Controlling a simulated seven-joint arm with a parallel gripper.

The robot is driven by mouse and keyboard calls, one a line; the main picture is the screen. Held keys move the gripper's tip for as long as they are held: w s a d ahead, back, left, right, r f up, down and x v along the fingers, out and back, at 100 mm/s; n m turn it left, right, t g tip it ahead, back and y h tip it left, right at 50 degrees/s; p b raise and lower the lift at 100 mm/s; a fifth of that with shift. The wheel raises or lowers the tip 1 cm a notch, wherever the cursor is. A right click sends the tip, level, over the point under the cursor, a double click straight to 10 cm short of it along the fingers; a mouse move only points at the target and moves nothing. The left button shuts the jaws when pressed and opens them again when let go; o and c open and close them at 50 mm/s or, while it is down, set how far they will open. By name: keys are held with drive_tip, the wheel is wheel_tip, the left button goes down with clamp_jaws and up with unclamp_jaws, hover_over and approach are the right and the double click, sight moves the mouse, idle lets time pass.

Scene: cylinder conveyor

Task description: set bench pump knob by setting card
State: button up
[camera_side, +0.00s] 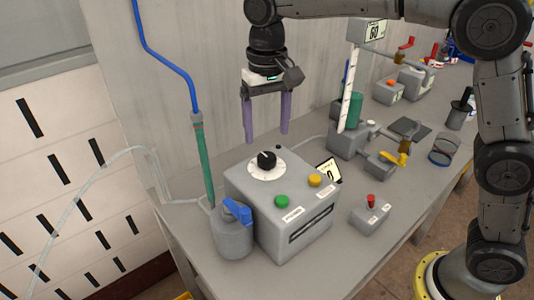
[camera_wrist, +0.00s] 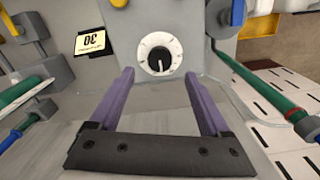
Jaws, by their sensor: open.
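The grey bench pump (camera_side: 290,225) stands on the table in the side view. On its top is a black knob (camera_side: 266,160) on a white dial (camera_side: 267,173). The knob (camera_wrist: 159,60) also shows in the wrist view, between and beyond the fingertips, its white mark pointing down in the picture. The setting card (camera_side: 328,170) leans behind the pump, partly hidden. In the wrist view the card (camera_wrist: 90,43) is upside down and seems to read 30. My gripper (camera_side: 267,137) is open and empty, above the knob and not touching it, purple fingers pointing down.
A green button (camera_side: 282,201) and a yellow button (camera_side: 315,180) sit on the pump top. A grey bottle with a blue handle (camera_side: 237,211) and a green tube (camera_side: 205,165) stand to its left. A small red-knobbed box (camera_side: 370,214) and other devices are to the right.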

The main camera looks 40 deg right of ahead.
sight(267, 157)
wheel_tip(267, 157, down, 7)
drive_tip(key=shift+f, duration=0.15)
drive_tip(key=shift+c, duration=0.2)
clamp_jaws()
idle(0.3)
drive_tip(key=shift+n, duration=0.4)
drive_tip(key=n, duration=0.4)
drive_tip(key=shift+n, duration=2.8)
